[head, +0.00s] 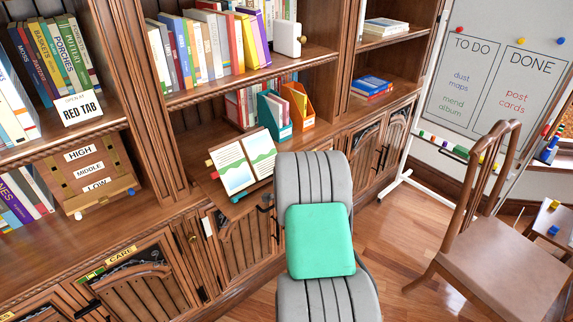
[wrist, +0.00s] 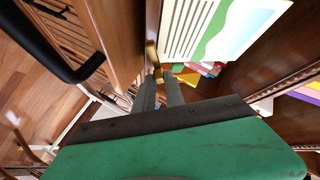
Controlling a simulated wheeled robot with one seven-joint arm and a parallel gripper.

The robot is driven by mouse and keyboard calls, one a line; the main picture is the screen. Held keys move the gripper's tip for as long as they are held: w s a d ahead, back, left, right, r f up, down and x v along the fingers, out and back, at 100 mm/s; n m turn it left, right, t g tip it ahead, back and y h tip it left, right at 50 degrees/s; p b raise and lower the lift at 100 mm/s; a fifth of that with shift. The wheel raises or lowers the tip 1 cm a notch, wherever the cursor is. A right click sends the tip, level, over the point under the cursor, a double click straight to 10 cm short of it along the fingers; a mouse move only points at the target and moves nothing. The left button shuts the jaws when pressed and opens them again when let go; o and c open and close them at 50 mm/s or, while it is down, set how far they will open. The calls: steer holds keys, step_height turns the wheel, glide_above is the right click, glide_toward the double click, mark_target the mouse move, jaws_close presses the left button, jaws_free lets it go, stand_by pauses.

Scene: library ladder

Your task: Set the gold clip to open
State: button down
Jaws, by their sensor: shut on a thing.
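The gold clip (wrist: 152,54) is a small brass-coloured piece at the lower edge of the open book (wrist: 208,30) in the wrist view. My gripper (wrist: 160,78) reaches up to it, and its narrow grey fingers are closed on it. The fingers hide part of the clip, so its exact setting cannot be told. In the head view the open book (head: 243,162) leans on a stand on the cabinet ledge. There my own arm covers my gripper and the clip.
An orange file holder (head: 300,108) and a teal one (head: 273,118) stand behind the book. Shelves of books rise at the left and back. A wooden chair (head: 480,220) and a whiteboard (head: 495,75) are at the right, with open floor between chair and cabinets.

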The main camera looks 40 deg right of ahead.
steer(key=shift+s+f+m+g+b, duration=0.2)
steer(key=shift+m+g+b, duration=0.3)
steer(key=shift+m, duration=0.35)
steer(key=shift+s+f+m+g+b, duration=0.1)
steer(key=shift+f+m+g+b, duration=0.2)
steer(key=shift+m+g, duration=0.45)
steer(key=c, duration=1.4)
jaws_free()
steer(key=shift+r, duration=0.1)
steer(key=b+v, duration=0.1)
steer(key=v, duration=0.6)
steer(key=shift+s+a+r, duration=0.1)
steer(key=shift+s+a, duration=0.1)
steer(key=shift+s, duration=0.1)
